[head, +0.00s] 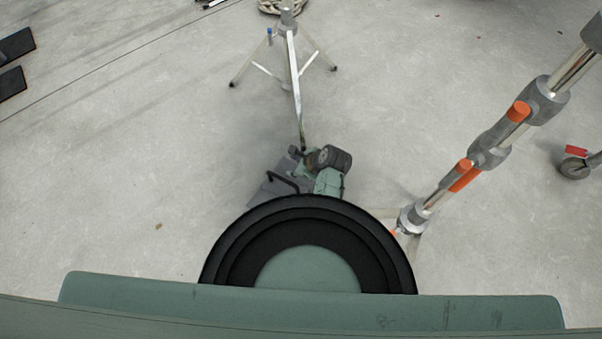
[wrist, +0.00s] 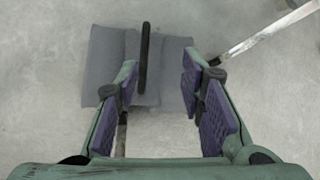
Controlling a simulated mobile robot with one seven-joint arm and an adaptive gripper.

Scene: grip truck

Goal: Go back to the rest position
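My gripper (wrist: 162,85) is open in the wrist view, its two purple-padded fingers wide apart with nothing between the pads. A grey sandbag (wrist: 103,60) with a black handle (wrist: 145,55) lies on the floor beyond the fingertips. The handle shows in the gap between the fingers, apart from both pads as far as I can tell. In the head view my gripper (head: 298,160) is small and partly hidden by my own arm. The sandbag (head: 262,196) shows beside it on the left, its near part hidden behind my body.
A light stand (head: 291,45) with spread legs stands ahead; one leg reaches down close to my gripper. A thick metal stand with orange knobs (head: 518,111) rises at the right. A wheel with a red brake (head: 575,168) is at the right edge. The floor at left is mostly clear.

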